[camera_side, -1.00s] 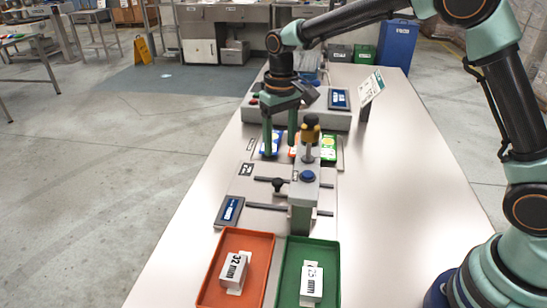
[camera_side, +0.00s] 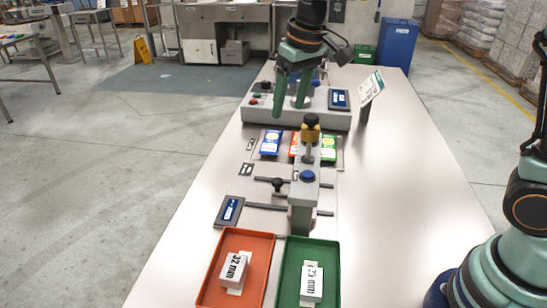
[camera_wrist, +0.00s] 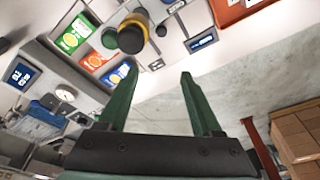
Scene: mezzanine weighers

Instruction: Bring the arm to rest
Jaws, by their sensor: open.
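My gripper (camera_side: 291,100) is open and empty in the side view, its two green fingers pointing down in front of the grey control box. It hangs above and behind the row of coloured packets. In the wrist view my gripper (camera_wrist: 158,78) shows both fingers spread apart with nothing between them. Whether the fingertips are clear of the box behind them is hard to tell from the side view.
A press-like fixture (camera_side: 303,200) with a yellow-black knob stands mid-table. Blue (camera_side: 271,142) and green (camera_side: 328,150) packets lie behind it. Orange (camera_side: 262,245) and green (camera_side: 331,262) trays hold labelled white blocks in front. A sign (camera_side: 371,88) stands at right.

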